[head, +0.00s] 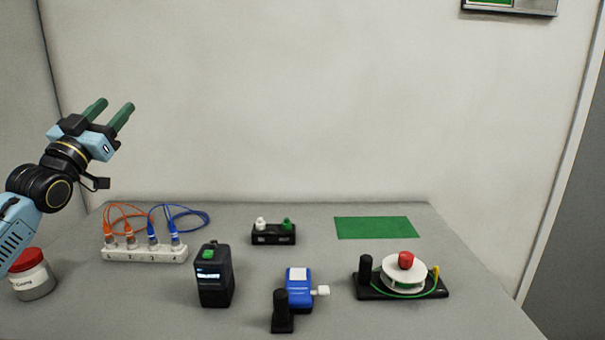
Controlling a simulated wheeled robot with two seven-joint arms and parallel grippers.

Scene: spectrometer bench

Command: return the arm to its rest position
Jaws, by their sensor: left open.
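My left gripper (114,111) is raised at the upper left of the head view, above the back left of the bench. Its two green fingers are apart and point up and to the right, with nothing between them. My left arm (40,190) comes in from the left edge and touches nothing that I can see. My right gripper is not in the head view.
On the grey bench (330,215) stand a white port block (145,254) with orange and blue cables, a red-lidded jar (33,280), a black device (214,278), a blue device (299,290), a black holder (273,237) and a reel stand (403,278). A green mat (376,228) lies bare.

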